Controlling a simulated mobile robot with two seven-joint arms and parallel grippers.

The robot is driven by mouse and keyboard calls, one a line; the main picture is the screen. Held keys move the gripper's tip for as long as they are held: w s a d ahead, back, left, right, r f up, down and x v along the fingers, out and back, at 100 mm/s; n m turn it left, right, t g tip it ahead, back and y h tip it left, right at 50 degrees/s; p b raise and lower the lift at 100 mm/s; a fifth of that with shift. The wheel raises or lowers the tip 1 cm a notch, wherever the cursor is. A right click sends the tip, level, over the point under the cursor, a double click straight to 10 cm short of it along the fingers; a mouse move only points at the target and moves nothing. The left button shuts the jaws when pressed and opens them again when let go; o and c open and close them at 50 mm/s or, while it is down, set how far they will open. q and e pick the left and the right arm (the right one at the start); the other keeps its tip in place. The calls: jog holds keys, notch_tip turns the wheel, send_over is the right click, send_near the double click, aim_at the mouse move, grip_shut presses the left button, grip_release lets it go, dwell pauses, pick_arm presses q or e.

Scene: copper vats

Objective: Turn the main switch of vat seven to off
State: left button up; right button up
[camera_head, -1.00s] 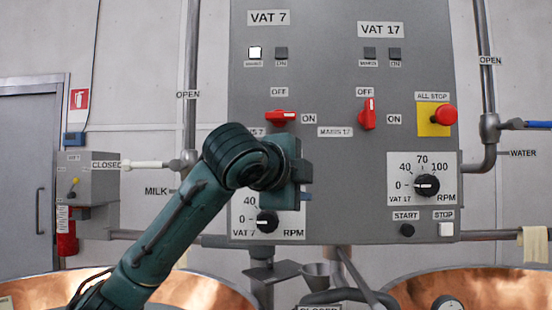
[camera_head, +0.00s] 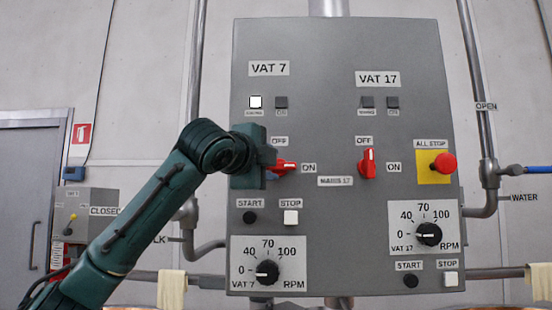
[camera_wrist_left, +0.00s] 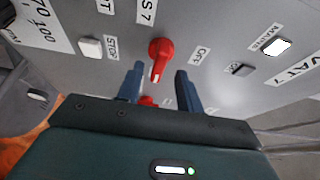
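The red main switch of vat 7 (camera_head: 287,167) is on the grey panel, below the OFF label (camera_head: 279,141). Its handle points right, toward the ON label (camera_head: 309,168). My left gripper (camera_head: 272,165) is right in front of it and hides its left part. In the left wrist view the switch (camera_wrist_left: 160,50) lies just past the fingertips, and my left gripper (camera_wrist_left: 158,75) is open with its fingers apart. I cannot tell whether they touch the switch. A second red patch between the fingers is mostly hidden. My right gripper is not in view.
The white lamp (camera_head: 255,102) under VAT 7 is lit. Vat 17's red switch (camera_head: 367,163) stands close on the right, its handle upright. The ALL STOP button (camera_head: 444,162) is further right. The vat 7 START button (camera_head: 250,217) and dial (camera_head: 268,271) are below.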

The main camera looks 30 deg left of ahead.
aim_at(281, 167)
pick_arm(q)
jog(key=w, duration=0.3)
jog(key=shift+w+a+p, duration=0.2)
jog(key=shift+a+p, duration=0.05)
jog(key=shift+p, duration=0.1)
grip_shut()
